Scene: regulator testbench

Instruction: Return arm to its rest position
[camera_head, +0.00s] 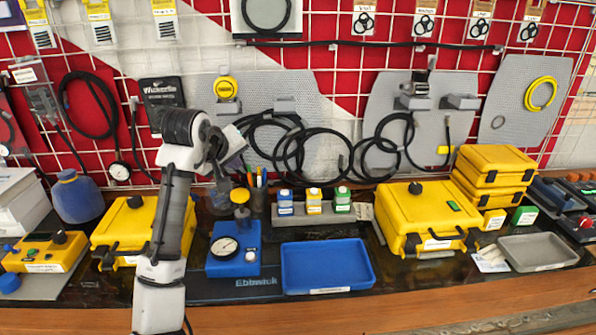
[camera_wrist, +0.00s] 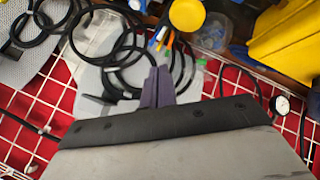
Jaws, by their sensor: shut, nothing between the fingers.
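My arm rises from the front edge of the bench on the left side of the head camera view and bends at a dark joint near the wall. My gripper (camera_wrist: 158,87) shows in the wrist view as two purple fingers lying together, with nothing between them. They point toward black coiled hoses (camera_wrist: 130,55) and a cup of pens. In the head camera view the arm's end is partly hidden behind the joint, in front of the grey wall panel. I cannot tell whether it touches the hoses (camera_head: 285,140).
Beside my arm are a yellow case (camera_head: 115,225), a blue gauge box (camera_head: 233,248) and an empty blue tray (camera_head: 325,265). A second yellow case (camera_head: 420,213), small bottles (camera_head: 314,197) and a grey tray (camera_head: 537,249) stand farther right. The wire-grid wall is close behind.

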